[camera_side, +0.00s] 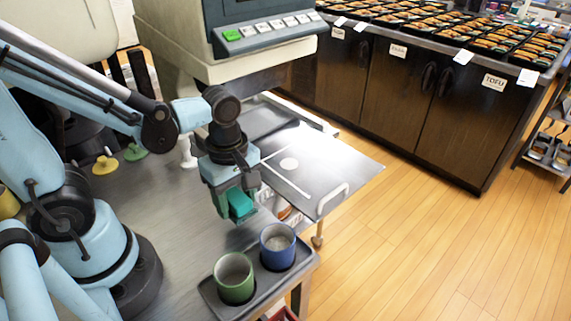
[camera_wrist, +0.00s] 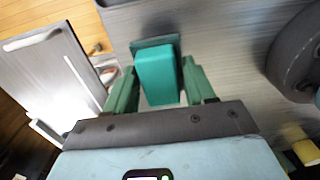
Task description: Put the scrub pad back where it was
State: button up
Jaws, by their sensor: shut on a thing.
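The scrub pad (camera_side: 239,203) is a teal-green block. My gripper (camera_side: 234,207) is shut on it and holds it over the grey metal table (camera_side: 150,220), behind the tray with the two cups. In the wrist view the pad (camera_wrist: 158,80) sits between the two green fingers of my gripper (camera_wrist: 160,88). A dark flat patch (camera_wrist: 154,43) shows at the pad's far end; I cannot tell whether it is part of the pad or something beneath it. I cannot tell the gap between pad and table.
A dark tray (camera_side: 251,312) holds a green cup (camera_side: 234,278) and a blue cup (camera_side: 277,247) at the table's front corner. A metal shelf (camera_side: 345,170) with white marks adjoins on the right. A large machine (camera_side: 200,60) stands behind. Yellow (camera_side: 105,165) and green (camera_side: 134,152) knobbed items lie at left.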

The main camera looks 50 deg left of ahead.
aim_at(238, 212)
jog(key=shift+w+a+f, duration=0.1)
jog(key=shift+a+f, duration=0.05)
jog(key=shift+f, duration=2)
jog(key=shift+f, duration=0.15)
jog(key=o, duration=1)
